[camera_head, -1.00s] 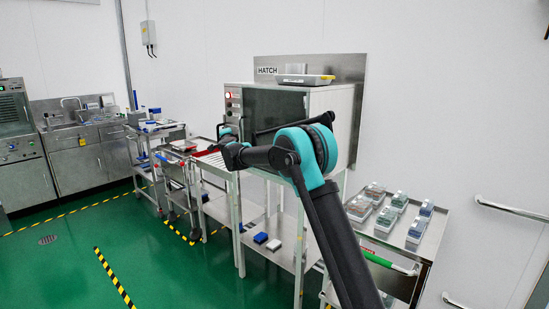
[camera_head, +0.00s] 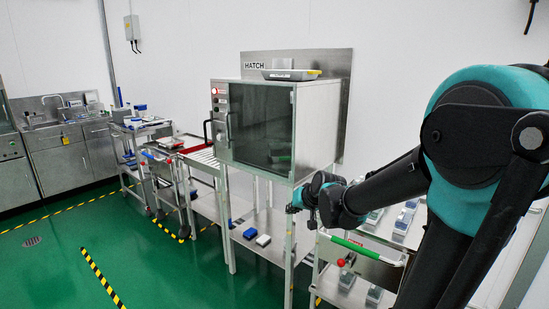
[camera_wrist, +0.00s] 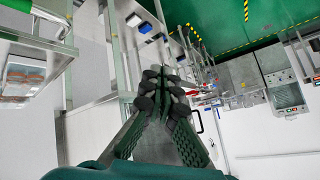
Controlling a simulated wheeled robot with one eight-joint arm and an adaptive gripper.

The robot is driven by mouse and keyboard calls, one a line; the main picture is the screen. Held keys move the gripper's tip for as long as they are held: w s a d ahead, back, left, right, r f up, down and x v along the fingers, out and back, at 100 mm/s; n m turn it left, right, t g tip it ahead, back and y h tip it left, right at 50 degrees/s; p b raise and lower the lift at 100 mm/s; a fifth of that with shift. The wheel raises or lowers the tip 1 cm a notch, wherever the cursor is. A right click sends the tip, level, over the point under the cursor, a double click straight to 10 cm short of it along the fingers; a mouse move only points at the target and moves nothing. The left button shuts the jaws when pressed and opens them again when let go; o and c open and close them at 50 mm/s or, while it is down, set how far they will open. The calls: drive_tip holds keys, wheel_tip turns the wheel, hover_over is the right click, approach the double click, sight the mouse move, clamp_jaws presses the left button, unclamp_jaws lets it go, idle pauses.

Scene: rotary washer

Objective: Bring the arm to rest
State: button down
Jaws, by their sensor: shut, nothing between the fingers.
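My arm crosses the right side of the head view, with its large teal and black joint close to the camera. My gripper (camera_head: 297,199) is at the far end of the arm, in front of the stand below the hatch cabinet's right front corner. In the wrist view my gripper (camera_wrist: 164,92) has its dark fingers together and nothing shows between them. The hatch cabinet (camera_head: 258,125) has its glass door shut and stands behind and above the gripper.
A cart with a green handle (camera_head: 352,246) and several containers stands at the right, partly hidden by my arm. Blue and white boxes (camera_head: 250,233) lie on the stand's lower shelf. Trolleys (camera_head: 150,160) stand left of the cabinet. The green floor (camera_head: 150,260) at left is clear.

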drive_tip(key=s+d+f+g+h, duration=0.2)
drive_tip(key=s+d+f, duration=0.4)
drive_tip(key=s, duration=0.5)
drive_tip(key=s+d+f+g+h, duration=0.2)
drive_tip(key=s+d+f, duration=0.5)
drive_tip(key=s, duration=0.4)
drive_tip(key=shift+s+d, duration=0.2)
drive_tip(key=shift+s, duration=0.2)
